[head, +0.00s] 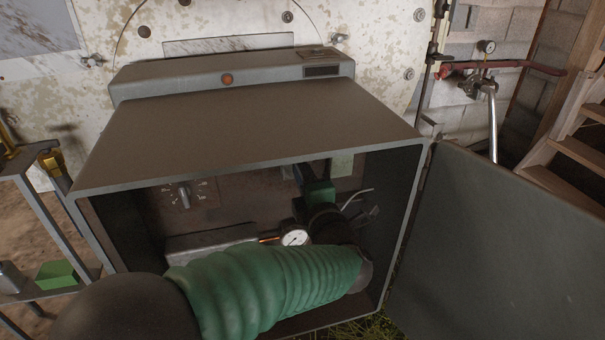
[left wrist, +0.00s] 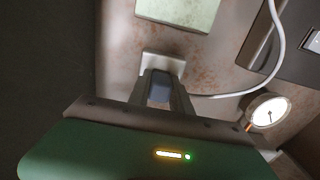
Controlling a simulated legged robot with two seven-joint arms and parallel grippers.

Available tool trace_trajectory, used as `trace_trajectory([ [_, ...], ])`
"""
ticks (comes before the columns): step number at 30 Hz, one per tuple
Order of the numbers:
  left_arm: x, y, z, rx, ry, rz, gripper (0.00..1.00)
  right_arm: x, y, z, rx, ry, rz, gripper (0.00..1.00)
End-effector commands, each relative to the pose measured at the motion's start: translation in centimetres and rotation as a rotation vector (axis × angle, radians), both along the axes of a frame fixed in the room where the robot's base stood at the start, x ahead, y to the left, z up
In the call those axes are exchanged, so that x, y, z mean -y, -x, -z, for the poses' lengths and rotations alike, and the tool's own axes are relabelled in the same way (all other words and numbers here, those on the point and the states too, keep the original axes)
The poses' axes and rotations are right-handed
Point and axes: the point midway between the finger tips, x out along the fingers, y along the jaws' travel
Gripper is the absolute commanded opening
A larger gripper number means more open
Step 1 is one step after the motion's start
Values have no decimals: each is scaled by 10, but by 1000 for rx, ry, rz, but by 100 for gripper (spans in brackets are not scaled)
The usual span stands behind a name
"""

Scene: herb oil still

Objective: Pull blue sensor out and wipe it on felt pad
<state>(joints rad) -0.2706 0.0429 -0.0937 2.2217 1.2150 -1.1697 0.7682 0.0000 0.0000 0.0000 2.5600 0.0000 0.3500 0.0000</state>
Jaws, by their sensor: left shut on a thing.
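My left arm reaches into the open grey box, and its gripper (head: 303,172) is at the back wall. In the left wrist view the gripper (left wrist: 160,88) is shut on the blue sensor (left wrist: 160,86), a small dull blue block between the fingers. The sensor's far end points at a pale socket (left wrist: 163,63) on the back wall. I cannot tell how deep it sits in it. A pale green square, likely the felt pad (left wrist: 178,12), is on the wall beyond the socket. It also shows in the head view (head: 342,165). My right gripper is not in view.
The grey box (head: 250,125) has its door (head: 500,255) swung open to the right. A round gauge (head: 294,237), a dial knob (head: 184,195) and a white cable (left wrist: 279,50) are inside. The box's side walls and top edge surround my arm.

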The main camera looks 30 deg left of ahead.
Motion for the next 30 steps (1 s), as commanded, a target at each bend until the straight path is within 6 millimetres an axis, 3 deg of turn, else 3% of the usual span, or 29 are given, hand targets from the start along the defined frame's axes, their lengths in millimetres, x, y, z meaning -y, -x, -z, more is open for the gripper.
trace_trajectory([
  [30,4,3,0,1,1,1,0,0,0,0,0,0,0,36],
])
